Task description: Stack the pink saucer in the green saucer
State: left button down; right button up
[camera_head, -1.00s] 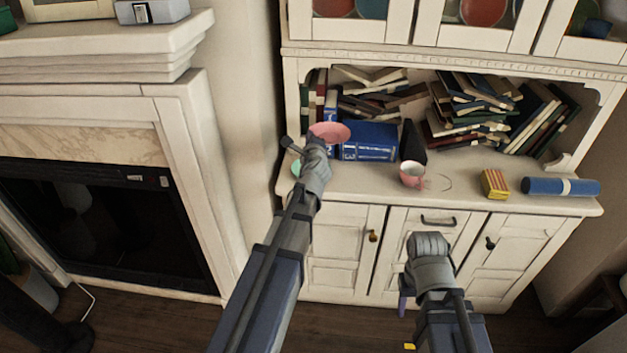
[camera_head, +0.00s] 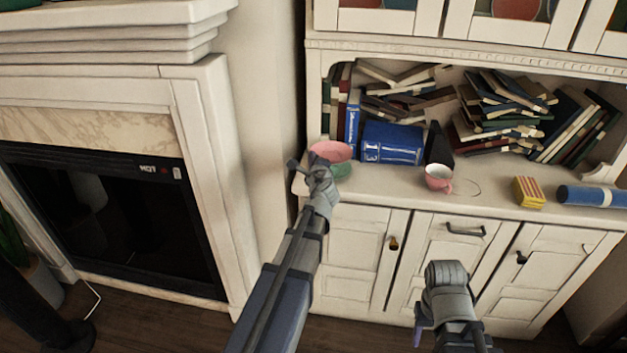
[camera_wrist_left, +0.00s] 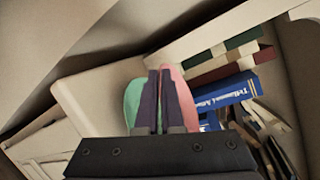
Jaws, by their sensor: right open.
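The pink saucer (camera_head: 330,151) is at the left end of the cabinet counter, in my left gripper (camera_head: 318,166). The green saucer (camera_head: 342,171) shows just below it, partly hidden by the gripper and the pink saucer. In the left wrist view, the fingers (camera_wrist_left: 160,98) are close together, with the green saucer (camera_wrist_left: 132,102) on their left and the pink saucer (camera_wrist_left: 182,98) on their right. Whether the saucers touch cannot be told. My right gripper (camera_head: 424,325) is open and empty, low in front of the cabinet doors.
A blue book (camera_head: 393,143) stands behind and right of the saucers. Piled books fill the shelf. A fireplace (camera_head: 100,210) is at the left.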

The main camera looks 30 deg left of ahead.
pick_arm(q)
jog(key=shift+f, duration=0.5)
pick_arm(e)
jog(key=shift+f, duration=0.5)
pick_arm(q)
notch_tip(320, 180, down, 4)
jog(key=b, duration=0.4)
jog(key=shift+r, duration=0.3)
jog(key=c, duration=1.1)
grip_release()
pick_arm(e)
notch_tip(320, 180, down, 4)
jog(key=shift+r, duration=0.25)
pick_arm(q)
jog(key=shift+o, duration=0.2)
jog(key=p+v, duration=0.2)
jog(key=v, duration=1)
jog(key=shift+p, duration=0.3)
pick_arm(e)
notch_tip(320, 180, up, 2)
jog(key=shift+r, duration=0.15)
